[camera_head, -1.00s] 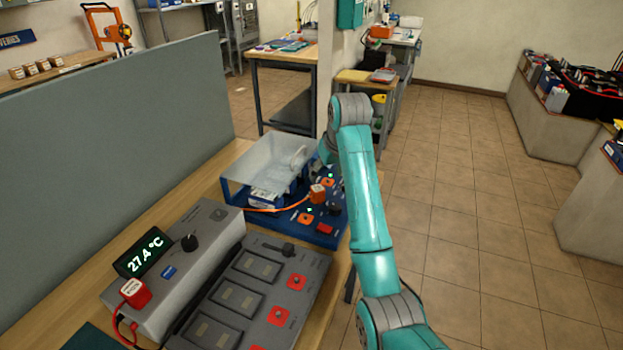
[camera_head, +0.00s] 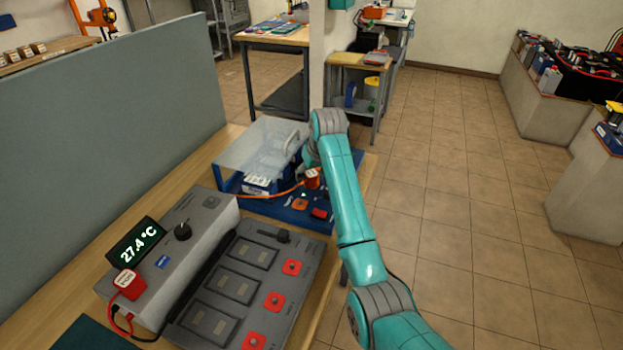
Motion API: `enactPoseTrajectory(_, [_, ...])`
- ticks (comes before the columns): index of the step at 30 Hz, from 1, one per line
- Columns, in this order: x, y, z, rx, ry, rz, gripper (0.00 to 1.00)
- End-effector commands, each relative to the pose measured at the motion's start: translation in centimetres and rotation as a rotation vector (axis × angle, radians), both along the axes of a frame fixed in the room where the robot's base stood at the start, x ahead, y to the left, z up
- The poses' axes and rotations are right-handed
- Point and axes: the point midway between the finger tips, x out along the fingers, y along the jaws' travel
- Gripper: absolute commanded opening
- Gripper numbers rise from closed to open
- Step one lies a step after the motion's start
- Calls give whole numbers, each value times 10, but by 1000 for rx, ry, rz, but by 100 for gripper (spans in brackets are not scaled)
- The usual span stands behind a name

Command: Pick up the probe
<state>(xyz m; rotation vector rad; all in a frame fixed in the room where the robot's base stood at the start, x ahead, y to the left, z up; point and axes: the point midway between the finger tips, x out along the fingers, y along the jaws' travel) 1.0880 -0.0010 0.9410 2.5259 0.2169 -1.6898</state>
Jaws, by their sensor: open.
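Two cabled pieces could be the probe, and I cannot tell which is meant. A red block with a white label (camera_head: 129,284) stands at the front left of the grey unit with the 27.4 °C display (camera_head: 136,244), on a red cable. An orange-red piece with a pale top (camera_head: 312,178) stands at the blue device (camera_head: 290,212), with an orange cable running left from it. My arm reaches over the right side of the blue device, its wrist close beside the orange-red piece. My gripper is hidden behind the arm.
A clear lid (camera_head: 262,147) with a handle covers part of the blue device, close to my wrist. A grey panel with red knobs (camera_head: 245,285) lies in front. A tall grey partition (camera_head: 110,130) bounds the bench on the left. The floor to the right is clear.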

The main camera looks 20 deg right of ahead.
Motion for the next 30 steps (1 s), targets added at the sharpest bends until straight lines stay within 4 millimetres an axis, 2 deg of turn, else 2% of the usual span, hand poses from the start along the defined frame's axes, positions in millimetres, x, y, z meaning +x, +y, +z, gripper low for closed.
enactPoseTrajectory(3, [3, 0, -7, 0, -1, 0, 71])
enactPoseTrajectory(10, [3, 0, -8, 0, -1, 0, 71])
enactPoseTrajectory(15, [3, 0, -8, 0, -1, 0, 28])
enactPoseTrajectory(18, [3, 0, -8, 0, -1, 0, 6])
enactPoseTrajectory(30, [4, 0, -3, 0, -2, 0, 6])
